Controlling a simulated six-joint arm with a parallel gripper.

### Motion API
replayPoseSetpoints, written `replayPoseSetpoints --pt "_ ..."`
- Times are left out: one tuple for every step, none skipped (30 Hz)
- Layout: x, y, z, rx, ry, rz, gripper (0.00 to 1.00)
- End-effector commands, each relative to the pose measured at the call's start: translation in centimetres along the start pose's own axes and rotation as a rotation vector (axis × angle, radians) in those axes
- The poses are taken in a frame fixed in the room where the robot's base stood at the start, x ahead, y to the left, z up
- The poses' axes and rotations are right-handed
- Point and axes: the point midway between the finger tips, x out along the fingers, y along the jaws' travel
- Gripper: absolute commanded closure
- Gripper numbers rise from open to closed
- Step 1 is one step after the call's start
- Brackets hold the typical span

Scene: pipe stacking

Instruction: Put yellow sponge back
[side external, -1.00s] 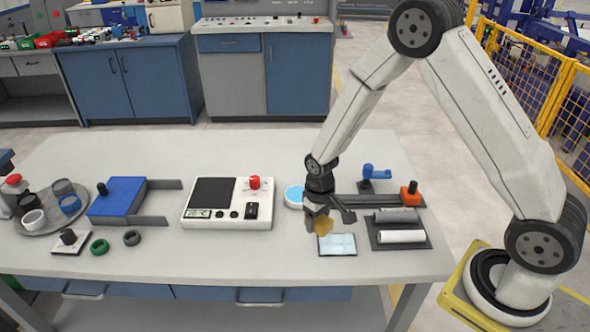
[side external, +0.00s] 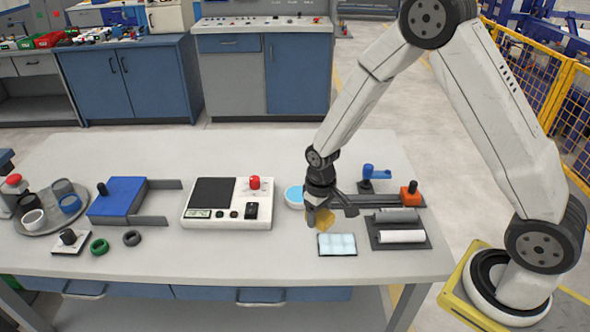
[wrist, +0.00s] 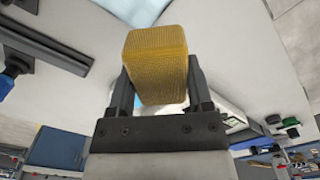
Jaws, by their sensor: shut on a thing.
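The yellow sponge (side external: 324,219) is held between the fingers of my gripper (side external: 314,214), in the air above the table. In the wrist view the sponge (wrist: 157,62) is a block squeezed between the two dark fingers (wrist: 160,92). In the side view it hangs just behind a flat, pale blue pad (side external: 337,244) on the table. A round white dish with light blue inside (side external: 294,196) stands to the left of my gripper. My fingers hide part of the sponge.
A rack with grey and white pipes (side external: 401,237) lies to the right. A grey-white device with a red knob (side external: 228,204) stands to the left. A blue-handled clamp (side external: 375,173) and an orange block (side external: 410,193) are behind the rack. The table front near the device is clear.

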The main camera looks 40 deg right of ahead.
Motion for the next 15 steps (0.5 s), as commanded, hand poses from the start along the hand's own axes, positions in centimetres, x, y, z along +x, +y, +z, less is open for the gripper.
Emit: replayPoseSetpoints --pt "-0.2 -0.1 0.2 -0.017 0.001 0.000 0.90" --pt "-0.3 -0.2 0.3 -0.031 0.001 0.000 0.90" --pt "-0.4 -0.3 0.5 -0.051 0.001 0.000 0.90" --pt "-0.6 -0.4 0.7 -0.071 0.001 0.000 0.90" --pt "-0.7 -0.5 0.9 -0.091 0.001 0.000 0.90" --pt "-1.0 -0.7 1.2 -0.123 0.002 0.000 0.90" --pt "-1.1 -0.8 1.5 -0.150 0.001 0.000 0.90" --pt "-1.4 -0.9 1.7 -0.178 0.002 0.000 0.90" --pt "-1.6 -1.1 2.2 -0.218 0.002 0.000 0.90" --pt "-1.8 -1.3 2.5 -0.250 0.002 0.000 0.90" --pt "-2.1 -1.4 2.8 -0.284 0.002 0.000 0.90" --pt "-2.4 -1.7 3.3 -0.330 0.002 0.000 0.90" --pt "-2.6 -1.8 3.7 -0.365 0.001 0.000 0.90" --pt "-2.8 -1.9 4.0 -0.400 0.002 0.000 0.90" --pt "-3.0 -2.1 4.5 -0.445 0.001 0.000 0.90"
